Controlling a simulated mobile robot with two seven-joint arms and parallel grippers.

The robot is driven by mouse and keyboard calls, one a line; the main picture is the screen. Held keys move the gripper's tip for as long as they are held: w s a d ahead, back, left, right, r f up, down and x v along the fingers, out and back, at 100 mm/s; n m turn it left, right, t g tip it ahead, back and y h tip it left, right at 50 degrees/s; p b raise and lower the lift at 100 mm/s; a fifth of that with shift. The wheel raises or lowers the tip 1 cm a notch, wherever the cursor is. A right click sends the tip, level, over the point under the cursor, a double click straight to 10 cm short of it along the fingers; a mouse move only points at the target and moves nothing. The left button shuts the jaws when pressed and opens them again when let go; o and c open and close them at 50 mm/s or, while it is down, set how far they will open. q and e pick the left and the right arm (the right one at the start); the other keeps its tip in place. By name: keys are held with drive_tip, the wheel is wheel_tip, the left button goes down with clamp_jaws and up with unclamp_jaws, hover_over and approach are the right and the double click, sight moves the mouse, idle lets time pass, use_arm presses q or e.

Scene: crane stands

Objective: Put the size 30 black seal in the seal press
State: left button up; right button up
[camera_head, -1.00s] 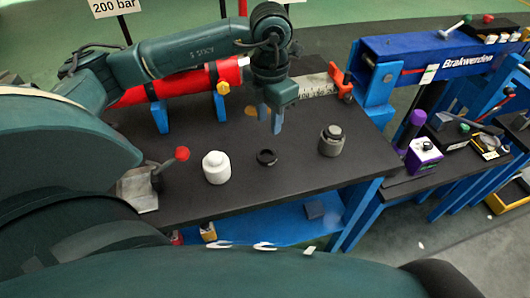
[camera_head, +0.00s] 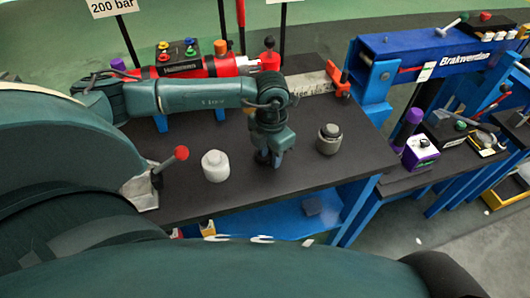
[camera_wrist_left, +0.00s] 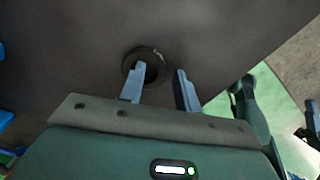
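The black seal, a dark ring (camera_wrist_left: 148,62), lies flat on the dark bench top in the left wrist view. In the head view my left gripper hides it. My left gripper (camera_head: 266,160) points down at the bench between a white cylinder (camera_head: 215,166) and a grey cylinder with a black top (camera_head: 329,139). In the left wrist view its fingers (camera_wrist_left: 160,70) are apart. One finger overlaps the ring's opening and the other is right of the ring; contact cannot be told. No size mark is readable, and I cannot tell which item is the seal press. My right gripper is not in view.
A lever with a red knob (camera_head: 181,153) stands at the bench's left. A red cylinder assembly (camera_head: 215,67) lies along the back. A blue Brakwerden beam (camera_head: 440,50) and a purple-and-white box (camera_head: 421,153) are at right. The front right bench top (camera_head: 310,172) is clear.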

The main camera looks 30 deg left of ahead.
use_arm(q)
clamp_jaws()
idle(0.5)
